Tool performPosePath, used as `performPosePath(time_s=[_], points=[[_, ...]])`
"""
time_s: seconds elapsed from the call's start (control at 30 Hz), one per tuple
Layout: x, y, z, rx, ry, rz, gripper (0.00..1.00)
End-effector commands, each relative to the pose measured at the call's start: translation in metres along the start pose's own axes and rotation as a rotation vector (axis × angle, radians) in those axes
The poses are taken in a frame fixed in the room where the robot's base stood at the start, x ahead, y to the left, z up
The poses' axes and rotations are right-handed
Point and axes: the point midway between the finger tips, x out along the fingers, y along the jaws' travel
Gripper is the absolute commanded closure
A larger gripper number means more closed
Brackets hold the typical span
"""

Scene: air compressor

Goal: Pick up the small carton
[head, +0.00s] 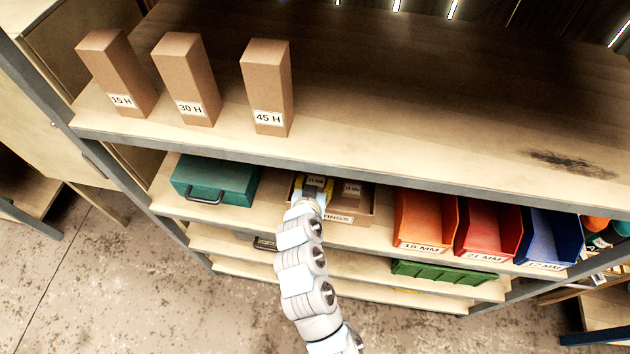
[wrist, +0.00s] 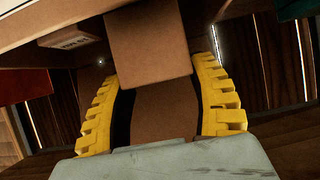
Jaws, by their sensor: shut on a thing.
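The small carton (head: 316,181) is brown with a white label on its face, too small to read surely. It is at the open cardboard box on the middle shelf, partly hidden by my gripper (head: 311,193). In the wrist view the brown carton (wrist: 149,45) fills the middle, and the yellow fingers of my gripper (wrist: 160,95) lie along both sides of it. The gripper is shut on it. A second small labelled carton (head: 351,189) stands to the right in the same box, apart from the fingers; a labelled carton also shows in the wrist view (wrist: 70,38).
The open cardboard box (head: 362,219) sits under the upper shelf edge (head: 330,170). A teal case (head: 215,180) is to its left; orange (head: 424,222), red and blue bins are to its right. Tall cartons (head: 267,85) stand on the upper shelf.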

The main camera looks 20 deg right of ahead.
Motion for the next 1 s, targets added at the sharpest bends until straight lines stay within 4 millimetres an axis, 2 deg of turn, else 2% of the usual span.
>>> performPosePath(time_s=[0.17, 0.5, 0.7, 1.0], points=[[-0.029, 0.003, -0.012, 0.002, 0.006, -0.004, 0.8], [-0.083, 0.015, -0.005, 0.001, 0.001, -0.001, 0.8], [-0.104, 0.019, -0.008, 0.001, -0.002, -0.002, 0.8], [-0.118, 0.023, -0.004, -0.001, -0.001, 0.0, 0.8]])
